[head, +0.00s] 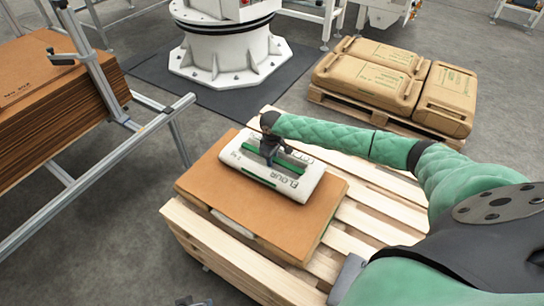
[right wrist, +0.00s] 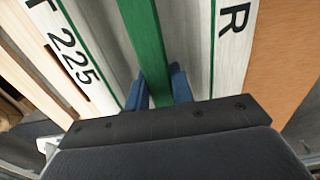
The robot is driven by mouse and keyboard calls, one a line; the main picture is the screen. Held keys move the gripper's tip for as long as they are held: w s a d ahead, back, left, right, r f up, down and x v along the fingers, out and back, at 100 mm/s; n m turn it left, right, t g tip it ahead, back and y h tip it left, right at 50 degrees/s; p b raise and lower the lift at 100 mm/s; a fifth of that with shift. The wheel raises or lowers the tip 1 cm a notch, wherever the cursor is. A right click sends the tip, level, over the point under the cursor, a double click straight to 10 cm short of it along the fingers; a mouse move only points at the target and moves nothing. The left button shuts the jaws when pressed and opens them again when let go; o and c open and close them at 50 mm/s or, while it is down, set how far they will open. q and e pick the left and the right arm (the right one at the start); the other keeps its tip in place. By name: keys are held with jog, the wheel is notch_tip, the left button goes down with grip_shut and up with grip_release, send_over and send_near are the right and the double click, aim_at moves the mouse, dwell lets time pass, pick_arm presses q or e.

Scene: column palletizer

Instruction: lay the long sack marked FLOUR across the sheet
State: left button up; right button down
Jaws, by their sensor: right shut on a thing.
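The long white sack marked FLOUR (head: 290,187) has green stripes and black print. It lies flat over the far part of the brown sheet (head: 210,182), its length roughly along the sheet's long edges. I cannot tell whether its underside touches the sheet. My right gripper (head: 270,155) is shut on the green strip along the sack's top. In the right wrist view the blue fingers (right wrist: 160,90) close around that green strip (right wrist: 143,35), with the sack's printed white face (right wrist: 232,45) on both sides. A small grey part at the bottom edge of the head view may be my left gripper (head: 192,301).
The sheet tops a load on a slatted wooden pallet (head: 375,195). Behind right, brown sacks (head: 370,72) lie on another pallet. At left, a metal rack (head: 95,185) holds stacked brown sheets (head: 50,105). A white round machine base (head: 230,55) stands on a dark mat behind.

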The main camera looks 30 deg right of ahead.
jog(key=shift+w+r, duration=0.1)
jog(key=shift+r, duration=0.05)
jog(key=c, duration=1.6)
grip_release()
jog(key=shift+f, duration=0.2)
jog(key=o, duration=0.4)
